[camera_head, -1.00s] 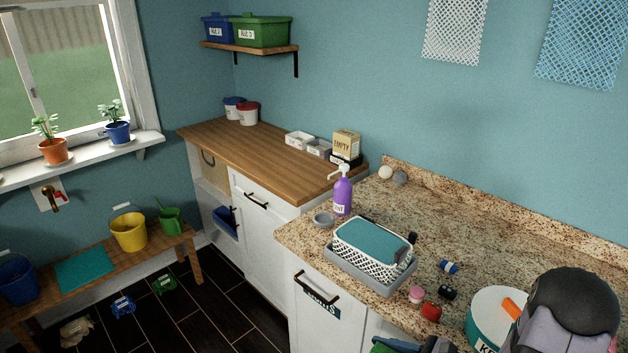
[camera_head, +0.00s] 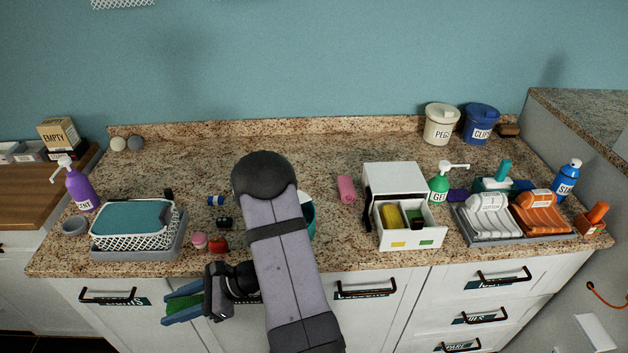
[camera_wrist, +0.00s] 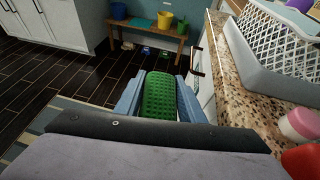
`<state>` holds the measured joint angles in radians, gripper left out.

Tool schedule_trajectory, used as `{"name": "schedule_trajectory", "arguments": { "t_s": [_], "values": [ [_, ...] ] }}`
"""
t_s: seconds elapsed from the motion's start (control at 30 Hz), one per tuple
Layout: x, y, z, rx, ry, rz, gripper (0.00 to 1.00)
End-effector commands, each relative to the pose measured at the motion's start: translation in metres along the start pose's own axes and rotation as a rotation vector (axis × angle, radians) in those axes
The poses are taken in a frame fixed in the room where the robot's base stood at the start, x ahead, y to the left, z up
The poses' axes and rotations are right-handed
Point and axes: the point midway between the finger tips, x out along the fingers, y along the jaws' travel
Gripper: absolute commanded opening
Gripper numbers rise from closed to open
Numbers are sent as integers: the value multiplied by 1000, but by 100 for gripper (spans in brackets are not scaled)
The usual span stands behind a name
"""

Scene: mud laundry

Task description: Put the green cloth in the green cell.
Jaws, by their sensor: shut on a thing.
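My gripper (camera_wrist: 160,98) has its blue fingers on both sides of the green cloth (camera_wrist: 160,95), a rolled, dimpled piece. In the head view my gripper (camera_head: 183,302) is low at the left, in front of the counter edge, with the green cloth (camera_head: 180,309) partly hidden between its fingers. A white box with an open drawer (camera_head: 380,241) stands on the counter to the right. The drawer's left cell holds a yellow cloth (camera_head: 391,217) above a yellow tag. The right, green cell (camera_head: 427,243) has a green tag; its inside is hard to make out.
A pink roll (camera_head: 346,189) lies left of the box. A green pump bottle (camera_head: 439,186) stands close to its right. A white basket (camera_head: 135,228) with a teal top sits on a grey tray at the counter's left. My arm hides part of a teal tub (camera_head: 308,213).

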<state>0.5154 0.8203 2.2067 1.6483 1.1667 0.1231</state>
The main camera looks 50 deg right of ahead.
Motion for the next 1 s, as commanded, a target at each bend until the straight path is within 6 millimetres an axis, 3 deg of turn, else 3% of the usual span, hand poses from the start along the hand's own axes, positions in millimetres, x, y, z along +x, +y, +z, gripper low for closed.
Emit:
{"name": "schedule_trajectory", "arguments": {
  "t_s": [0.03, 0.2, 0.4, 0.7, 0.77, 1.0],
  "values": [
    [10, -1, 21, -3, -1, -2, 14],
    [38, -7, 65, 14, -1, -41, 14],
    [60, -6, 102, 29, -2, -75, 14],
    [80, 0, 142, 45, -2, -109, 14],
    [83, 1, 149, 48, -1, -116, 14],
    [54, -33, 154, 87, -1, -208, 14]
  ]
}}
